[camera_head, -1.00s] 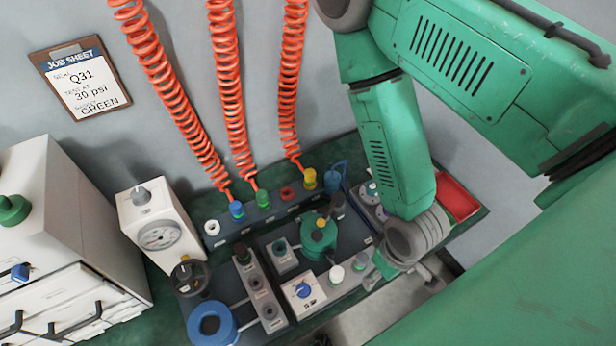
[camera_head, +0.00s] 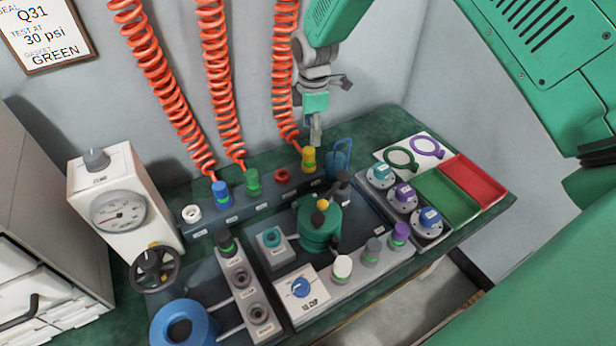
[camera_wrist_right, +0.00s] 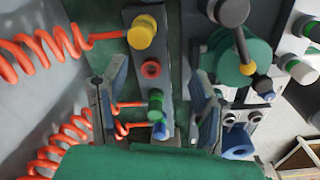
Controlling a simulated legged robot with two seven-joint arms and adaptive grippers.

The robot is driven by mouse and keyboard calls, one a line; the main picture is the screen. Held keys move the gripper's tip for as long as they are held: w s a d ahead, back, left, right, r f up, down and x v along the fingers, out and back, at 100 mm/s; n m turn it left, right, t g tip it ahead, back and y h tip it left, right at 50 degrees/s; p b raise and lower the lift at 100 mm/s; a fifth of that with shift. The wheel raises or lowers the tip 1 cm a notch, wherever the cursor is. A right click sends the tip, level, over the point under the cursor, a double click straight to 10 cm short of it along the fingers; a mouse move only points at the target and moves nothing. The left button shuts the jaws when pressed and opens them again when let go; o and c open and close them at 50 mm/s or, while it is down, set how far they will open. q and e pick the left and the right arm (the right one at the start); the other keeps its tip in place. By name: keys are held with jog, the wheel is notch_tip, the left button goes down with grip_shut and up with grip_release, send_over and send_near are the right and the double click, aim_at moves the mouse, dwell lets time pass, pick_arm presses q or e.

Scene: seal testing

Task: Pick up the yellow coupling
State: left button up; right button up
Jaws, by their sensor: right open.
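The yellow coupling (camera_head: 309,154) stands upright at the end of an orange coiled hose, in the back row of the dark rack (camera_head: 250,208). In the right wrist view the yellow coupling (camera_wrist_right: 142,32) is near the top, beyond the fingertips. My right gripper (camera_head: 315,128) is just above and behind the yellow coupling in the head view, pointing down. In the right wrist view my right gripper (camera_wrist_right: 160,75) has its fingers apart, with nothing held between them. My left gripper is not in view.
Blue (camera_head: 221,194) and green (camera_head: 253,182) couplings and a red ring (camera_head: 282,176) share the rack. A blue item (camera_head: 340,160) stands just right of the yellow coupling. A green pot (camera_head: 319,225) is in front. A gauge box (camera_head: 120,205) stands left.

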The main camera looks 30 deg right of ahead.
aim_at(308, 150)
jog(key=w+d+r+n+b, duration=0.1)
jog(key=w+r+n, duration=0.1)
jog(key=w+r, duration=0.1)
notch_tip(308, 150, down, 8)
jog(key=shift+w+d+f+b, duration=0.1)
jog(key=shift+b, duration=0.6)
notch_tip(308, 150, down, 5)
jog(key=shift+w+f+b, duration=0.1)
jog(key=shift+b, duration=0.35)
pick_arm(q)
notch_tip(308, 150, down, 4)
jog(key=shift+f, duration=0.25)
pick_arm(e)
grip_shut()
